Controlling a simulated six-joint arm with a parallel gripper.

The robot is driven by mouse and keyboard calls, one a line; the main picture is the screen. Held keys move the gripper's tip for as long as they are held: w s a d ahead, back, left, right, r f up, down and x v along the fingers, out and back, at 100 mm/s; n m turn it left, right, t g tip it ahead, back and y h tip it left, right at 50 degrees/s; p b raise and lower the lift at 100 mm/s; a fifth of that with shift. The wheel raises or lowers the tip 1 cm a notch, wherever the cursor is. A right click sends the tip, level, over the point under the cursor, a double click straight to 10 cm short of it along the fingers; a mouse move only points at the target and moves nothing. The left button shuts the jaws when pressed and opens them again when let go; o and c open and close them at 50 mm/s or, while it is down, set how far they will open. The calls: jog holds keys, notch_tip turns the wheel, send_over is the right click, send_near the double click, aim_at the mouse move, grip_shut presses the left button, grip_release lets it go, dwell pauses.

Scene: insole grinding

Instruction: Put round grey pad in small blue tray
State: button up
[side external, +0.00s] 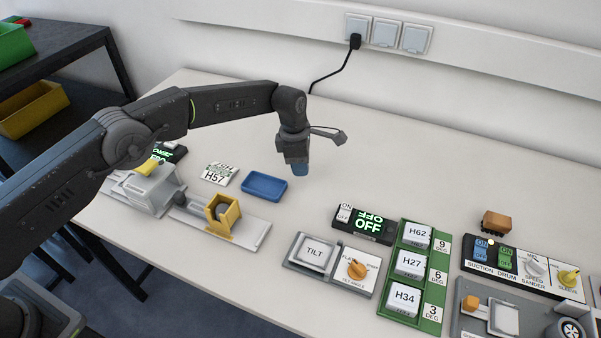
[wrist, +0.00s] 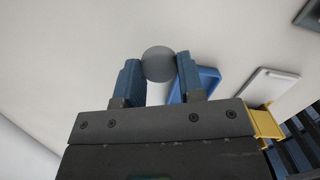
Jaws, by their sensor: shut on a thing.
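The round grey pad (wrist: 158,64) is between the blue fingertips of my gripper (wrist: 157,76) in the wrist view, touching both. In the side external view my gripper (side external: 300,168) points down, above the table and to the right of the small blue tray (side external: 264,196); the pad cannot be made out there. The small blue tray is shallow, rectangular and looks empty in the side view. It also shows in the wrist view (wrist: 208,75), partly hidden behind the right finger.
A yellow holder (side external: 222,215) on a grey plate stands left of the tray, with a card marked H57 (side external: 220,174) behind. A TILT panel (side external: 314,252), a green rack (side external: 432,285) and a sander panel (side external: 520,268) lie to the right. The table's back is clear.

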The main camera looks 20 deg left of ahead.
aim_at(300, 181)
jog(key=shift+f, duration=1.95)
jog(key=shift+f, duration=0.15)
jog(key=o, duration=0.9)
jog(key=shift+c, duration=0.2)
jog(key=r, duration=0.4)
jog(key=a+r, duration=0.1)
jog(key=r, duration=0.7)
jog(key=shift+s+a+r, duration=0.15)
jog(key=shift+s+a, duration=0.1)
jog(key=shift+s, duration=0.05)
